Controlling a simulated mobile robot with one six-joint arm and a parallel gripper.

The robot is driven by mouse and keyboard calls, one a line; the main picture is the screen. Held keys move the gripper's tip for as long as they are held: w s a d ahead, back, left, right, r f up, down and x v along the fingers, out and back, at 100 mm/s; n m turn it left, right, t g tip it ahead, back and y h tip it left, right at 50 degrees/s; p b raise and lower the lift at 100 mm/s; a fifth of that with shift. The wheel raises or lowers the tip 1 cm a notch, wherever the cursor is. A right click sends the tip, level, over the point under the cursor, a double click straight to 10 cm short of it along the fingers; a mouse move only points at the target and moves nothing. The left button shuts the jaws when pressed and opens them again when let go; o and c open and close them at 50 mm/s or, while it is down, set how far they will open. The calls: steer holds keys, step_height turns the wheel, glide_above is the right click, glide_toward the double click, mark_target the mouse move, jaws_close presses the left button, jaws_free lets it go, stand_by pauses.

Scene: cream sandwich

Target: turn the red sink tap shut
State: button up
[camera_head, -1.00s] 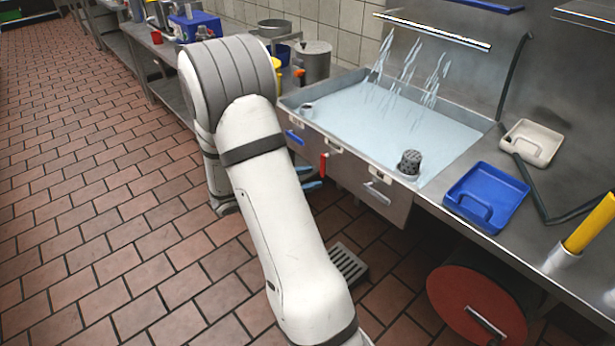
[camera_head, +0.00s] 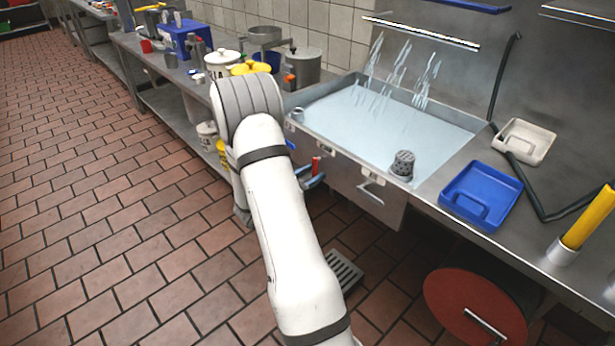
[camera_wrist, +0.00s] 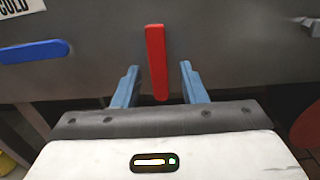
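The red tap handle (camera_wrist: 156,60) hangs upright on the grey front of the sink in the wrist view. Its lower end lies between the two blue fingers of my gripper (camera_wrist: 160,85) in the picture, with a gap on each side. My gripper is open and holds nothing. In the head view the red handle (camera_head: 316,165) shows at the sink front, close to the blue fingers of my gripper (camera_head: 313,181). The sink (camera_head: 440,130) is full of water, and water streams fall into it from above.
A blue handle (camera_wrist: 35,51) sits left of the red one, near a "COLD" label (camera_wrist: 20,7). A blue tray (camera_head: 482,193) and a white tray (camera_head: 527,140) lie on the counter at right. A red reel (camera_head: 478,305) stands below it. The tiled floor at left is clear.

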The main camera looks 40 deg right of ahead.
jaws_close()
stand_by(0.4)
steer(key=shift+a, duration=0.3)
steer(key=shift+r, duration=0.15)
